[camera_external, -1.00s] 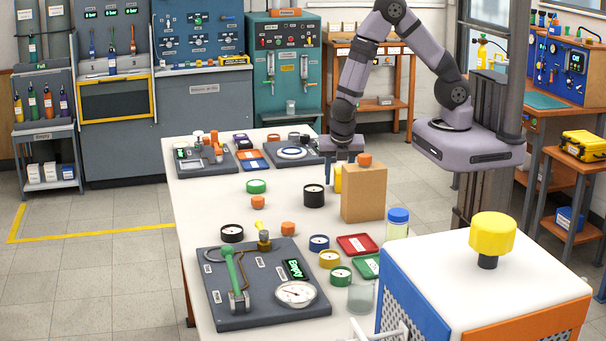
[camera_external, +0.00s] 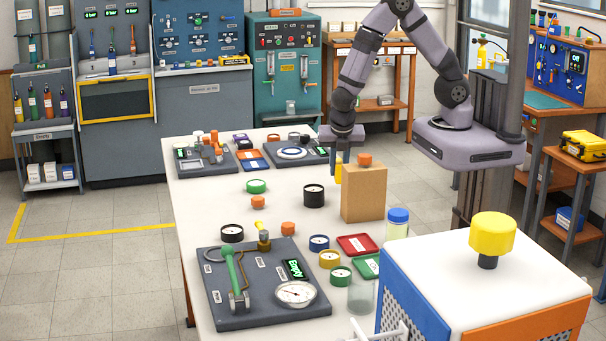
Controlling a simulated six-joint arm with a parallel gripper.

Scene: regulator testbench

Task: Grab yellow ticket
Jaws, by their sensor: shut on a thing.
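The yellow ticket (camera_external: 338,170) shows as a small yellow piece just left of the brown wooden block (camera_external: 364,195). My gripper (camera_external: 336,157) is above the table, pointing down, with its fingers shut on the upper part of the yellow ticket. The ticket's lower end appears above the table, though the exact gap is hard to tell. Part of the ticket is hidden by the fingers.
An orange knob (camera_external: 364,159) tops the wooden block close to the gripper. A black cup-like gauge (camera_external: 314,195) stands left of the block. A dark panel with a round dial (camera_external: 293,152) lies behind. The table's left middle (camera_external: 205,205) is clear.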

